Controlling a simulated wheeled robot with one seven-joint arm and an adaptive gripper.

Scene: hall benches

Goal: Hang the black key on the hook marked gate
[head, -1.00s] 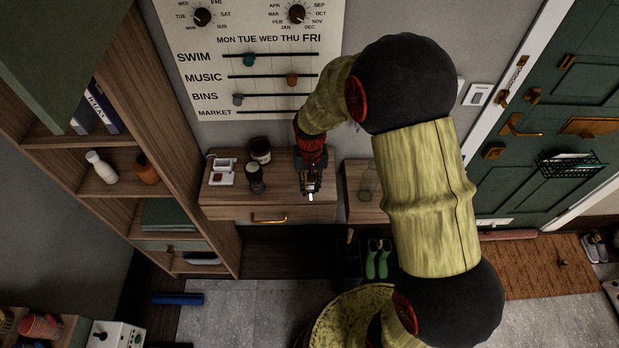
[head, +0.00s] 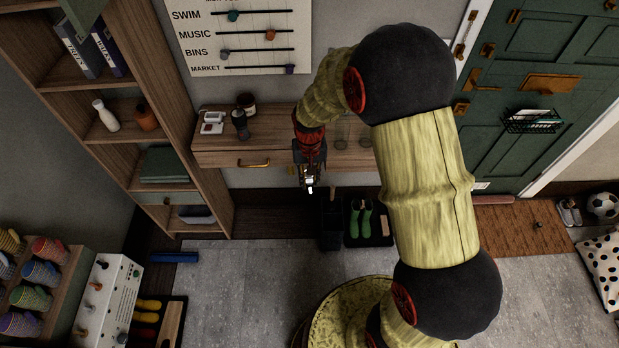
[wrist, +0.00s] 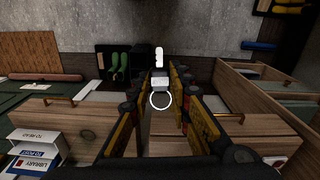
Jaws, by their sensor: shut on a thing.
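My gripper (head: 309,178) is in front of the wall drawer unit, with the floor behind it in the head view. In the wrist view my gripper (wrist: 160,84) is shut on a small pale key-like thing (wrist: 159,58) with a white ring (wrist: 161,101) at its near end. It looks white, not black. In the head view only a bright white bit of this pale thing (head: 310,189) shows at the fingertips. I see no black key and no hook marked gate in either view.
The drawer unit (head: 218,158) carries a dark grinder-like object (head: 240,124), a jar and a small white device. A wooden shelf (head: 160,105) stands to the left. Green boots (head: 361,219) stand on a dark tray below. The grey floor (head: 240,275) is largely clear.

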